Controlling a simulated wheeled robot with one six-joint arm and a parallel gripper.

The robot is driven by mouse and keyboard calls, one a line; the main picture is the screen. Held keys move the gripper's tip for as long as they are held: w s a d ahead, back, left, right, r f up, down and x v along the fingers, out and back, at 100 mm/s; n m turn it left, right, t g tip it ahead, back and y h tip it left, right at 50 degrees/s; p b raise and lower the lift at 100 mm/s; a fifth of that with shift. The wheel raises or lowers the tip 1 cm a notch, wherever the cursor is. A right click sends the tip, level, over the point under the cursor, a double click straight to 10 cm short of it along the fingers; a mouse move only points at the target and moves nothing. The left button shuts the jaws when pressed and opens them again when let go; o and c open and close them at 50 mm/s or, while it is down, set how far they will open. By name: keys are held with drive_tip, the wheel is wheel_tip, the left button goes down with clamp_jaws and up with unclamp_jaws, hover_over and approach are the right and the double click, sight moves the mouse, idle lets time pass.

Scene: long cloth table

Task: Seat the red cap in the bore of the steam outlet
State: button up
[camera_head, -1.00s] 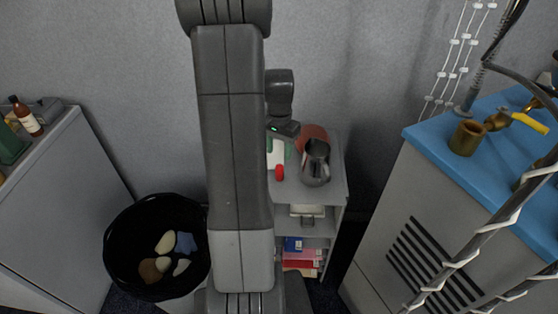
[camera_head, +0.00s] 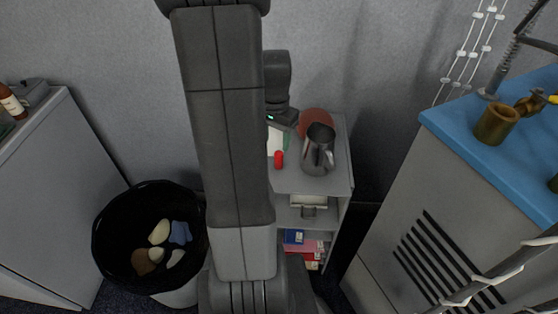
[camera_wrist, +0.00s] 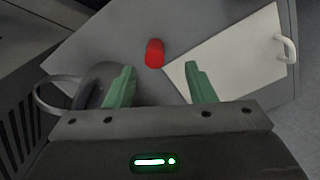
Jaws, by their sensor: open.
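The red cap (camera_head: 278,160) is a small cylinder on the grey top of a shelf cart. In the wrist view, the cap (camera_wrist: 155,53) lies just beyond my fingertips, about midway between them sideways. My gripper (camera_wrist: 160,72) has its two green fingers spread, with nothing between them. In the head view, my gripper (camera_head: 281,121) is above the cart top, its fingers mostly hidden. A brass open-topped cylinder (camera_head: 495,125) with pipework stands on the blue counter at right and looks like the steam outlet. Its bore shows as a dark opening.
A metal pitcher (camera_head: 317,152) stands right of the cap, close to my gripper in the wrist view (camera_wrist: 98,85). A white board (camera_wrist: 235,62) lies on its other side. A black bin (camera_head: 120,240) and a cabinet are at left. The blue counter (camera_head: 470,135) is at right.

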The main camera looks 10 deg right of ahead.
sight(278, 153)
wheel_tip(278, 153, down, 3)
drive_tip(key=shift+r, duration=0.1)
drive_tip(key=f, duration=0.3)
drive_tip(key=f+b, duration=0.1)
drive_tip(key=f, duration=0.1)
drive_tip(key=shift+s+d, duration=0.15)
drive_tip(key=shift+d, duration=0.2)
clamp_jaws()
